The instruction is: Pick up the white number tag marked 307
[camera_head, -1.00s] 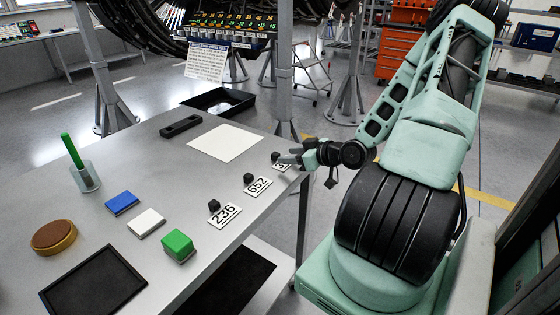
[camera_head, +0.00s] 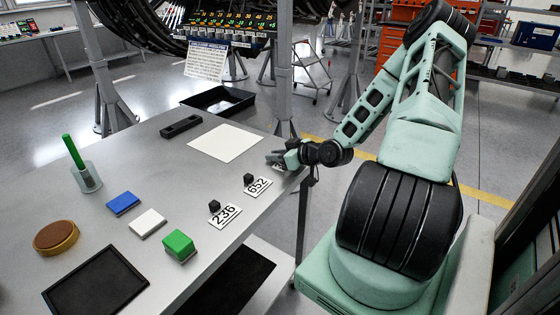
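Three white number tags lie in a row along the right edge of the grey table. The nearest reads 236 (camera_head: 225,216) and the middle one reads 652 (camera_head: 258,187); each has a small black block at its upper left. The farthest tag (camera_head: 278,167) is almost fully covered by my gripper (camera_head: 273,157), with only a sliver of white showing, and its number cannot be read now. My gripper reaches in from the right, low over this tag and its block. Its fingers are too small and overlapped to show whether they are open or shut on the block.
A white sheet (camera_head: 226,142) lies left of my gripper. A black tray (camera_head: 219,101), a black slotted block (camera_head: 181,126), blue (camera_head: 123,202), white (camera_head: 147,222) and green (camera_head: 178,245) blocks, and a green stick in a cup (camera_head: 88,180) stand on the table. A grey post (camera_head: 284,70) rises behind.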

